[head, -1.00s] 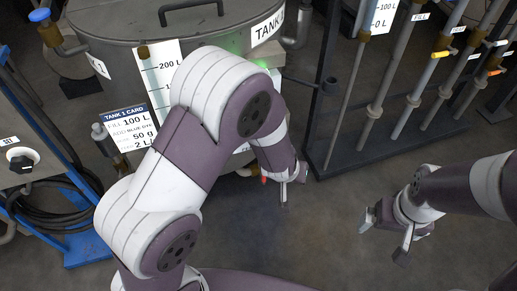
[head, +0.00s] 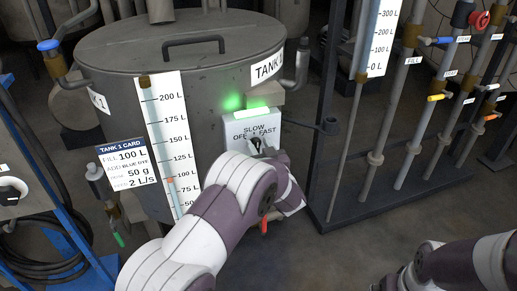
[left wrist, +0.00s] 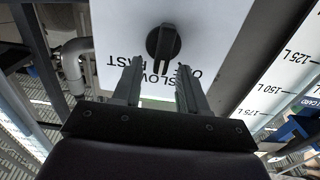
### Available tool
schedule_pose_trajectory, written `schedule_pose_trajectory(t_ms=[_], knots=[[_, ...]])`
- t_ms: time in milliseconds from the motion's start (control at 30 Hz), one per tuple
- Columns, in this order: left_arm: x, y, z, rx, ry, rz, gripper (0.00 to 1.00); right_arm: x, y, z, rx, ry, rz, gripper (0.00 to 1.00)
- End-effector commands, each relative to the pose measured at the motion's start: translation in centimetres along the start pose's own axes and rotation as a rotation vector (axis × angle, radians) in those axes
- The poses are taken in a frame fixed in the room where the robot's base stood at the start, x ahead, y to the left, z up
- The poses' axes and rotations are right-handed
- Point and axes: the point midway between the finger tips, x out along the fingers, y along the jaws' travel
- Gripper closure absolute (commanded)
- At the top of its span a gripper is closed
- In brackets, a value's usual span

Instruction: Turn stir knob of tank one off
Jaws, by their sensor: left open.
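The stir knob (left wrist: 163,42) is a round black knob with a raised ridge, on the white SLOW/OFF/FAST panel (head: 250,128) at the front of tank one (head: 225,90). My left gripper (left wrist: 158,78) is open. In the left wrist view its two fingers point at the knob, which lies just beyond the fingertips and between them in line; nothing is gripped. The panel lettering appears upside down there. My right gripper (head: 385,284) is mostly cut off at the bottom edge.
A green light (head: 258,112) glows above the panel. A level scale (head: 170,130) and the Tank 1 card (head: 127,162) are left of it. A dark rack with pipes and valves (head: 410,110) stands to the right. A blue-framed cart with a hose (head: 50,220) is on the left.

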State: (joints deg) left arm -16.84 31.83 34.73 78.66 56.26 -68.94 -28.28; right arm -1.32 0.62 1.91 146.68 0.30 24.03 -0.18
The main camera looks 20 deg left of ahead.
Motion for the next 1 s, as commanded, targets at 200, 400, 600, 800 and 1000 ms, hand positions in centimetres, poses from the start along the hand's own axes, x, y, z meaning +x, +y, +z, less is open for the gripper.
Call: schedule_pose_trajectory(t_ms=[200,400,600,800,1000], knots=[[1.20,-0.02,0.00,0.002,-0.001,0.001,0.57,0.29,0.00,0.03,0.000,0.000,0.000,0.00],[1.16,-0.01,-0.02,0.001,-0.001,0.001,0.70,0.26,0.00,0.03,0.000,0.000,0.000,0.00],[1.14,-0.01,-0.02,0.001,-0.001,0.001,1.00,0.26,0.00,0.03,0.000,0.000,0.000,0.00],[1.13,-0.05,0.03,-0.016,-0.001,0.001,1.00,0.33,0.00,0.04,0.000,0.000,0.000,0.00],[1.15,-0.23,0.07,-0.098,0.000,0.000,1.00,0.61,0.00,0.07,0.000,0.000,0.000,0.00]])
